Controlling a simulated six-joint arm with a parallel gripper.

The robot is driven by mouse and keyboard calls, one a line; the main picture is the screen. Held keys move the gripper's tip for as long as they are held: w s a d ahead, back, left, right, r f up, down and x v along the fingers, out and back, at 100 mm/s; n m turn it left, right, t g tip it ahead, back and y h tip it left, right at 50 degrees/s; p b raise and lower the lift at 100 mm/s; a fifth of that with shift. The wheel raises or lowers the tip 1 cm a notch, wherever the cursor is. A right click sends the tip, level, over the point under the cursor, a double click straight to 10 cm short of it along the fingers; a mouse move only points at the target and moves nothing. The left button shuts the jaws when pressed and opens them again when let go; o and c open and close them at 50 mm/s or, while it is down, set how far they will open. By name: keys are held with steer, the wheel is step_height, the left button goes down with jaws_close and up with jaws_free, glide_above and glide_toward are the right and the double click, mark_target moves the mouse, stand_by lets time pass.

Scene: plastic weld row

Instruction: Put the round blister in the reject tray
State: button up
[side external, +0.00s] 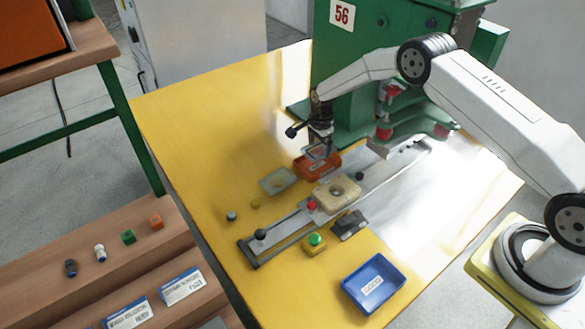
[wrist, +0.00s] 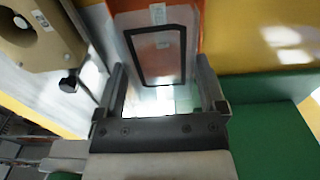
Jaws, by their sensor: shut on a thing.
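My gripper (side external: 319,143) is shut on a clear blister (side external: 314,153), just above the orange-red tray (side external: 326,168) beside the green machine. In the wrist view, the clear blister (wrist: 178,82) lies between the two fingers of my gripper (wrist: 162,80). It shows a dark rectangular outline with rounded corners, and I cannot make out a round form. The orange-red tray (wrist: 190,16) is behind it, with a white label. A second pale, clear flat piece (side external: 278,181) lies on the yellow table, left of the tray. A blue tray (side external: 373,283) with a white label stands at the front.
A beige fixture (side external: 337,192) with a round hole sits on the metal rail (side external: 283,229). A yellow box with a green button (side external: 315,243) and a dark block (side external: 348,224) stand in front. The green machine (side external: 352,85) rises close behind my gripper. The left table area (side external: 193,130) is clear.

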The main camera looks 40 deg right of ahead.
mark_target(318, 152)
steer(key=shift+f, duration=1.6)
steer(key=shift+f, duration=0.1)
steer(key=o, duration=0.7)
steer(key=shift+c, duration=0.2)
step_height(318, 152, up, 12)
